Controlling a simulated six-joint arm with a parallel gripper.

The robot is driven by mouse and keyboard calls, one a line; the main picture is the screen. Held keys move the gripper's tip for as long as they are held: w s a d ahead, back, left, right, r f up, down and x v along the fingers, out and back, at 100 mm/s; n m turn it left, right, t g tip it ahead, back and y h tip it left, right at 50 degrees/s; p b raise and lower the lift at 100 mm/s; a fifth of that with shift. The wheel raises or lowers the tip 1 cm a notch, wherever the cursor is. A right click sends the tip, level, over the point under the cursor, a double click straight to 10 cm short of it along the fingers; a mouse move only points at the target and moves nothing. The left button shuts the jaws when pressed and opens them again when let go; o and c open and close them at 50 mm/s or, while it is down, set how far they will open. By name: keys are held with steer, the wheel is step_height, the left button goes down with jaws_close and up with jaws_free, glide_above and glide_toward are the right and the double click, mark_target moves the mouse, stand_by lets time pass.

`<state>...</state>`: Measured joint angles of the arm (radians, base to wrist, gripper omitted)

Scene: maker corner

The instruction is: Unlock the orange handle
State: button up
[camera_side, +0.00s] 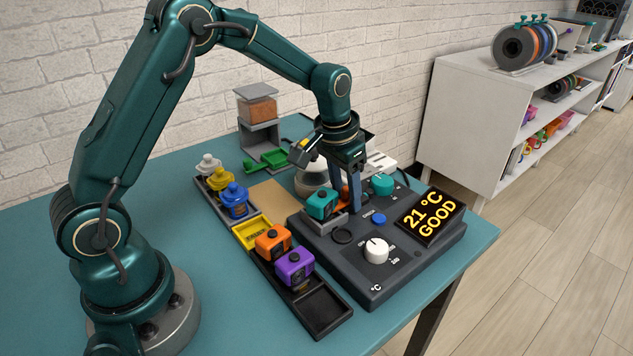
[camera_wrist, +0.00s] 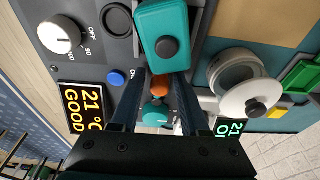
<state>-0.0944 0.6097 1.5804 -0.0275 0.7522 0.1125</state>
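The orange handle shows as a small rounded orange piece in the wrist view (camera_wrist: 159,86), between my two fingers. In the side view only a sliver of it (camera_side: 345,197) shows, mostly hidden by the fingers. My gripper (camera_side: 347,207) points down at the grey control station (camera_side: 410,254), beside a teal block (camera_side: 321,203) seated there. In the wrist view my gripper (camera_wrist: 162,75) has its fingers apart, one on each side of the handle. I cannot make out firm contact with it.
The station carries a teal knob (camera_side: 382,183), blue button (camera_side: 379,219), white dial (camera_side: 376,251) and display (camera_side: 430,216) reading "21 °C GOOD". A round white-lidded pot (camera_wrist: 244,84) stands close by. A tray (camera_side: 318,307) holds orange (camera_side: 273,242) and purple (camera_side: 294,267) blocks.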

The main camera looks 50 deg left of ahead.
jaws_close()
steer(key=shift+w, duration=1.35)
steer(key=shift+o, duration=0.3)
jaws_free()
step_height(320, 180, up, 7)
stand_by(0.3)
